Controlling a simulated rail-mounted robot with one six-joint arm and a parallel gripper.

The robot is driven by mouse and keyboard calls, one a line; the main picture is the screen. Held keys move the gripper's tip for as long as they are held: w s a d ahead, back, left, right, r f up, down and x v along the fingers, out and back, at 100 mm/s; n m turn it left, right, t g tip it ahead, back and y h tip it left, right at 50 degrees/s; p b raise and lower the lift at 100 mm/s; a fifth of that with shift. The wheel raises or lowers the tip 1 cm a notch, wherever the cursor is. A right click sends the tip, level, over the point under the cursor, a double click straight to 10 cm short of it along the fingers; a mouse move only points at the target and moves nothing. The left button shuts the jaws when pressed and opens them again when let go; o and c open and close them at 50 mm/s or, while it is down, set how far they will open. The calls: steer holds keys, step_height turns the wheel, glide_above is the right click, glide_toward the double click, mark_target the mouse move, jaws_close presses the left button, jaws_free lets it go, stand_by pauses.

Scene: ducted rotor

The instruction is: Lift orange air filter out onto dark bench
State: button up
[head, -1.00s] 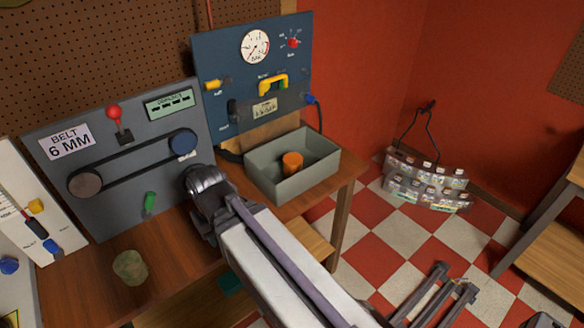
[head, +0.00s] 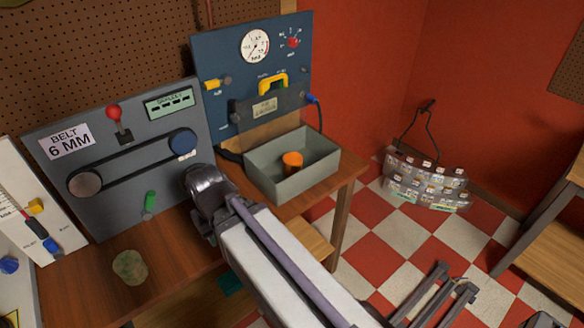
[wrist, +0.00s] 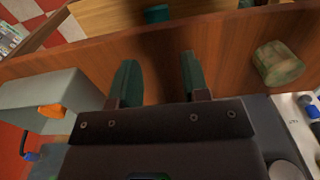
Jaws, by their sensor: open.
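The orange air filter (head: 292,162) stands in a grey-green bin (head: 262,179) at the right end of the bench. It also shows as an orange patch inside the bin in the wrist view (wrist: 50,110). The brown wooden bench top (head: 172,245) runs below the panels. My gripper (wrist: 158,78) is open, with two dark green fingers apart and nothing between them. It is over the bench, with the bin to its left in the wrist view. My arm hides the gripper in the head view.
A mottled green cylinder (head: 130,266) stands on the bench at the left. A belt panel (head: 125,150) and a blue gauge panel (head: 225,60) with a clear cover (head: 285,119) stand behind. Bare bench lies between cylinder and bin.

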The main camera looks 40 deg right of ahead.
steer(key=o, duration=1.1)
